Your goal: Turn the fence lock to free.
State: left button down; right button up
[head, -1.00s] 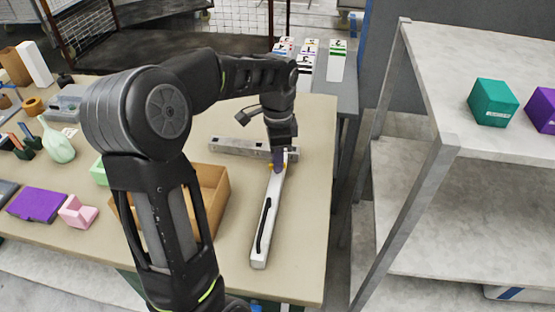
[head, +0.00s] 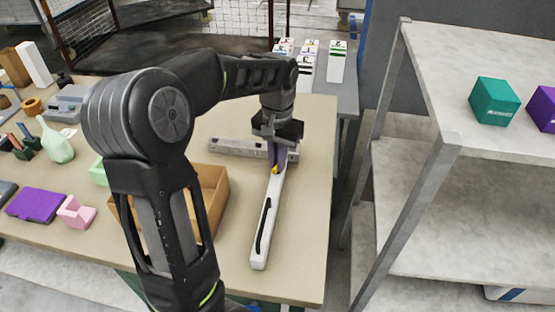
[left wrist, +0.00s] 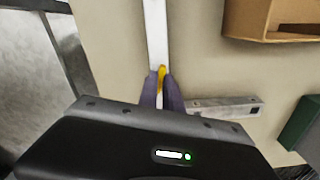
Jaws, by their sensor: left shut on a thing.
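The fence is a long white bar (head: 266,222) with a black strip along it, lying on the beige table. It also shows in the left wrist view (left wrist: 157,30). At its far end is the yellow fence lock (head: 274,171), which also shows in the left wrist view (left wrist: 161,72). My left gripper (head: 276,166) points down over that end, its purple-grey fingers shut on the lock. In the left wrist view the fingers (left wrist: 161,82) stand on both sides of the yellow piece and hide part of it. My right gripper is not in view.
A grey metal bar (head: 228,148) lies crosswise at the fence's far end. An open cardboard box (head: 211,195) stands left of the fence, partly behind my arm. Several small objects fill the table's left side. A shelf rack (head: 412,168) stands to the right.

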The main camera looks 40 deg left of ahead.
pick_arm(q)
jog(key=shift+n, duration=1.8)
jog(key=c, duration=1.5)
grip_release()
jog(key=shift+r, duration=0.1)
jog(key=shift+r, duration=3.8)
